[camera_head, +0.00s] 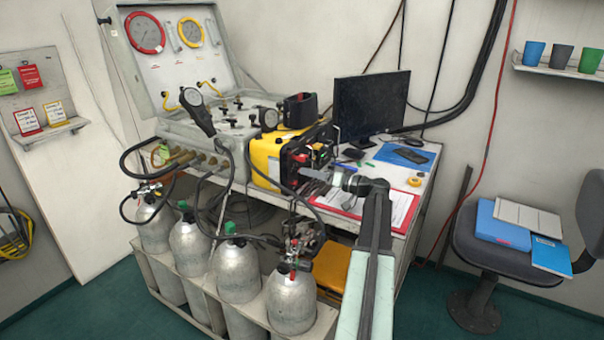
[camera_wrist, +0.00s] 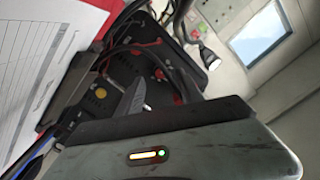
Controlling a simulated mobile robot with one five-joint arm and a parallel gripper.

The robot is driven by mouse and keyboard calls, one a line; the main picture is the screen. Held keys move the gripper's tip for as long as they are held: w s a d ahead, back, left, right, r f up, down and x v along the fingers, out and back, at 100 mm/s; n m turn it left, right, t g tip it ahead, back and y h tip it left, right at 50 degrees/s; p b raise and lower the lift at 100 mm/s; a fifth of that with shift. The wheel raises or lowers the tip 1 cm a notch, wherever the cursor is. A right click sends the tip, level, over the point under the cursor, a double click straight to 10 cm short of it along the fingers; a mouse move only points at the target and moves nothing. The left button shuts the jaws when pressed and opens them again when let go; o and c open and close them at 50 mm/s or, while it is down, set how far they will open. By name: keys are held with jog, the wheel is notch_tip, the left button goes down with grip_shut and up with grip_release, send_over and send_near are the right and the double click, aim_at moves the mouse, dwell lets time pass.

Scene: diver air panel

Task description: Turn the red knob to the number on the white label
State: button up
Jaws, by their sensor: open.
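A yellow case (camera_head: 266,160) with a dark front panel stands on the bench. In the wrist view the dark panel (camera_wrist: 125,75) carries small red parts, one of them (camera_wrist: 160,75) round and knob-like. I cannot tell for certain which is the red knob, nor read its setting. The white label and its number cannot be made out. My gripper (camera_head: 312,172) is open in front of the panel's right part. In the wrist view a grey fingertip (camera_wrist: 132,100) points at the panel, apart from or touching it I cannot tell. Nothing is seen between the fingers.
A red clipboard with paper (camera_head: 345,203) lies close beside my gripper. Black hoses (camera_head: 205,185) hang in front of the bench, above silver cylinders (camera_head: 238,270). A monitor (camera_head: 370,103) stands behind. A chair with books (camera_head: 520,235) is at the right.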

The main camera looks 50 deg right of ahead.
aim_at(297, 170)
jog(key=shift+x, duration=1.55)
jog(key=shift+c, duration=0.3)
grip_shut()
